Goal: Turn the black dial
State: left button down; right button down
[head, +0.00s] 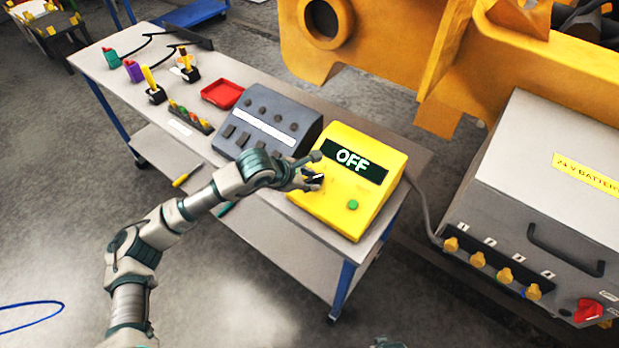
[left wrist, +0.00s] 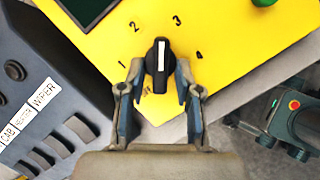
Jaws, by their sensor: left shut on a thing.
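The black dial (left wrist: 159,66) sits on the sloping face of the yellow box (head: 330,212). Its white pointer line points up in the left wrist view, between the marks 2 and 3. Marks 1 and 4 lie to its sides, and a mark below it is partly hidden. My left gripper (left wrist: 160,86) is shut on the dial, one finger on each side. In the head view the dial (head: 316,178) shows just past the fingertips of my left gripper (head: 313,176). The box's display (head: 352,161) reads OFF. My right gripper cannot be made out.
A green button (head: 353,204) is on the yellow box. A grey switch panel (head: 268,122) stands close to its left on the bench. A red tray (head: 222,94) and small levers lie farther left. A grey battery box (head: 540,200) stands to the right.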

pick_arm(q)
jog(key=n+t, duration=0.1)
jog(key=n, duration=0.2)
jog(key=shift+s+d, duration=0.1)
jog(key=n, duration=0.2)
jog(key=n+y+b, duration=0.1)
jog(key=n, duration=0.1)
jog(key=shift+s+d+t, duration=0.15)
jog(key=shift+t, duration=0.25)
jog(key=n, duration=0.3)
jog(key=shift+s+d+t+y, duration=0.1)
jog(key=shift+t+y, duration=0.2)
jog(key=n, duration=0.2)
jog(key=shift+d+r+n+y, duration=0.1)
jog(key=shift+d+n+y, duration=0.1)
jog(key=shift+n+y, duration=0.2)
jog(key=n, duration=0.3)
jog(key=shift+s+d+y, duration=0.1)
jog(key=shift+y, duration=0.3)
jog(key=shift+d+r+n+y+p, duration=0.15)
jog(key=shift+n+y+p, duration=0.25)
jog(key=shift+n, duration=0.8)
jog(key=shift+d+n, duration=0.1)
jog(key=shift+n, duration=0.8)
jog(key=shift+n+y, duration=0.4)
jog(key=shift+n, duration=0.1)
pick_arm(e)
jog(key=shift+a, duration=0.15)
